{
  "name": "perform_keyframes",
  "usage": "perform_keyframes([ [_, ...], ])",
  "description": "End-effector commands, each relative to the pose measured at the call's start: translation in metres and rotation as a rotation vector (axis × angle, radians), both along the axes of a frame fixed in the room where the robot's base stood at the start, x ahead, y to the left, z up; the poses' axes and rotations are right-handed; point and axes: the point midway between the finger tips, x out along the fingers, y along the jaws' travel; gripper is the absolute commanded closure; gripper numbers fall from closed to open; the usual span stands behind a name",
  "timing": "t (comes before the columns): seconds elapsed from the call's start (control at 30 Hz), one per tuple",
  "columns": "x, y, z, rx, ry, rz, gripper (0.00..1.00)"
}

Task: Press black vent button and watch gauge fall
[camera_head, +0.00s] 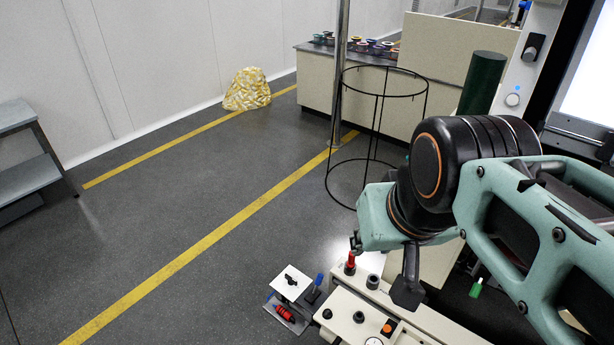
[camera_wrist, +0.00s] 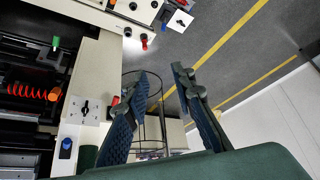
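Small black round knobs or buttons (camera_head: 358,317) stand on the cream panel (camera_head: 430,318) at the bottom of the head view; I cannot tell which one is the vent button. A white round dial (camera_head: 373,342), perhaps the gauge, is cut off by the bottom edge, and its needle cannot be read. In the wrist view, part of the panel (camera_wrist: 98,15) shows at the top. My gripper (camera_wrist: 161,78) is open and empty there, its two fingers well apart.
A white post (camera_head: 518,75) with a lever rises at right. A black wire hoop stand (camera_head: 328,180) is behind.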

Motion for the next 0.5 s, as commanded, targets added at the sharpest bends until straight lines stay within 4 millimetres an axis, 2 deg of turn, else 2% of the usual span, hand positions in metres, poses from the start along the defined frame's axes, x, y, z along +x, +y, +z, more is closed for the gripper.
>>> perform_keyframes([
  [0.03,0.0,0.0,0.0001,0.0,0.0,0.0,0.84],
  [0.2,0.0,0.0,0.0001,0.0,0.0,0.0,1.0],
  [0.5,0.0,0.0,0.0001,0.0,0.0,0.0,1.0],
])
